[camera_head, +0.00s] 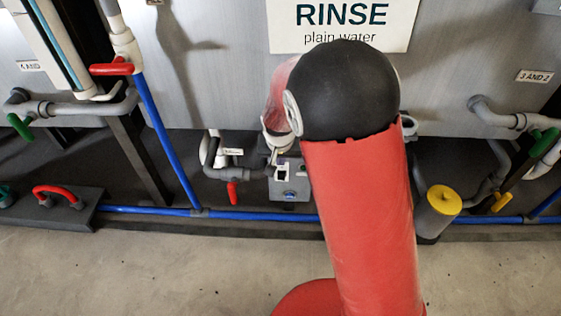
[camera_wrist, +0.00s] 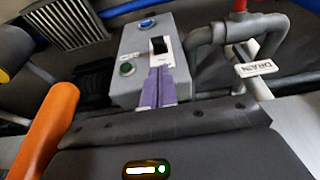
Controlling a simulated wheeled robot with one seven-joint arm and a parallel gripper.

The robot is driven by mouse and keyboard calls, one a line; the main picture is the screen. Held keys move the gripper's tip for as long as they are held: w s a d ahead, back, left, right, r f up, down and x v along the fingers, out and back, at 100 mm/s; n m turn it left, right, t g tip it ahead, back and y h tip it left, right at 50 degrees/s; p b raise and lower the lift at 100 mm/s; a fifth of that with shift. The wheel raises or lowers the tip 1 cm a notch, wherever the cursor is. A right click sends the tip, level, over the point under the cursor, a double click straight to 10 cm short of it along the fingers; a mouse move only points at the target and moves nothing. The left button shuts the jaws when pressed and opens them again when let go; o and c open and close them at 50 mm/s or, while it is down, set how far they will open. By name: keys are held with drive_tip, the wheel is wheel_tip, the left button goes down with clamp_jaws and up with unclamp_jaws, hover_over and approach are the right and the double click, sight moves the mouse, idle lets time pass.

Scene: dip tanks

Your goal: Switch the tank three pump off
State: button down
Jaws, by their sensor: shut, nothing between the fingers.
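The pump box (camera_head: 290,188) is a small grey case below the tank with the RINSE sign; it also shows in the wrist view (camera_wrist: 128,58). On its face are a black rocker switch (camera_wrist: 160,46) on a white plate, a blue button (camera_wrist: 147,23) and a green button (camera_wrist: 127,69). My gripper (camera_wrist: 160,70) has its purple fingers together, with the tips at the lower part of the white plate, just below the rocker. I cannot tell whether they touch. In the head view my arm hides part of the box's surroundings.
A grey drain pipe (camera_wrist: 207,36) with a DRAIN tag (camera_wrist: 256,68) runs close right of the box in the wrist view. A red valve handle (camera_head: 232,192) hangs left of the box. A yellow-capped cylinder (camera_head: 444,200) stands right. A blue pipe (camera_head: 262,215) runs along the floor.

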sight(281, 175)
drive_tip(key=b+x, duration=0.1)
drive_tip(key=x, duration=0.7)
drive_tip(key=shift+f, duration=0.1)
